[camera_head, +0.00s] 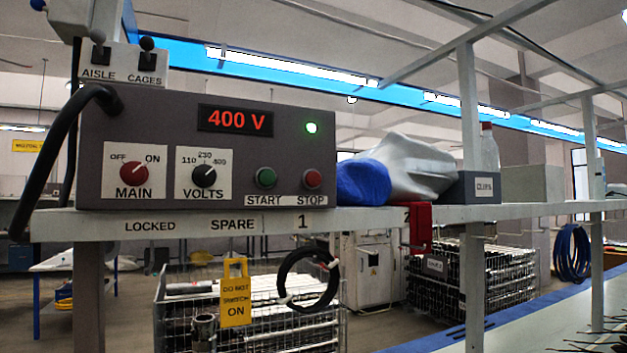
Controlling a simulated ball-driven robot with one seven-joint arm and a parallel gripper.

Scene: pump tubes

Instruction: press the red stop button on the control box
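The control box (290,155) is a grey box standing on a shelf at the left of the head view. Its red stop button (312,179) is at the lower right of the front panel, above the label STOP. A green start button (266,178) sits just left of it. The red display (235,120) reads 400 V and a green lamp (312,127) is lit. The red MAIN knob (134,173) and the black VOLTS knob (204,176) are on white plates at the left. My gripper is not in view.
The shelf (365,220) runs across the view. A blue roll (362,183), a silver bag (412,168) and a grey bin (473,188) stand right of the box. A yellow tag (236,293), a black cable coil (308,279) and a red item (421,228) hang below.

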